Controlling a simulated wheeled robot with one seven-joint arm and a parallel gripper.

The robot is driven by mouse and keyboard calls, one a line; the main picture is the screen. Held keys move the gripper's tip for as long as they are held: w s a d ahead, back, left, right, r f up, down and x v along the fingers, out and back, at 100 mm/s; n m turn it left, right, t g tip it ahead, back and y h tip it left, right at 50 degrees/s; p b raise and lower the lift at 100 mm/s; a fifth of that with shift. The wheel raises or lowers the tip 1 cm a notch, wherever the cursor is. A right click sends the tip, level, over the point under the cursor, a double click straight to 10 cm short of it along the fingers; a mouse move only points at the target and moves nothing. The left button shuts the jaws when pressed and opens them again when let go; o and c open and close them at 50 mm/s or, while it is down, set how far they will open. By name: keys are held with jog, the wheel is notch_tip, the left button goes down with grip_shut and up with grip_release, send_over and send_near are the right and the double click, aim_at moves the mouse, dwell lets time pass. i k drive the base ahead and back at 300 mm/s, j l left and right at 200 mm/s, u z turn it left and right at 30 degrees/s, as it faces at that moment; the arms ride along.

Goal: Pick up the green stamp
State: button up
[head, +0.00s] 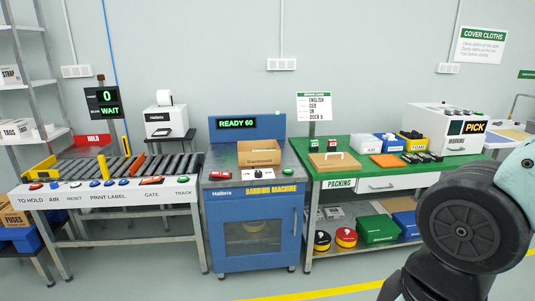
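I cannot single out the green stamp with certainty. A small green item (313,146) stands at the left end of the green packing table (366,172), next to a small red item (332,144). Both are too small to tell their form. My arm fills the lower right of the head view and hides the right part of the floor and some of the table's right side. My gripper is not in view.
A cardboard box (258,153) sits on the blue banding machine (251,225). A roller conveyor (150,167) stands left. Floor in front is clear.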

aim_at(313, 144)
jog(key=i+l+u, duration=0.2)
jog(key=i, duration=0.65)
jog(key=i+l+u, duration=0.15)
jog(key=i+l, duration=0.35)
jog(key=i, duration=0.3)
jog(key=i+l+u, duration=0.2)
jog(key=i+l, duration=0.3)
jog(key=i, duration=0.3)
jog(key=i+l+u, duration=0.2)
jog(key=i+l, duration=0.45)
jog(key=i, duration=0.15)
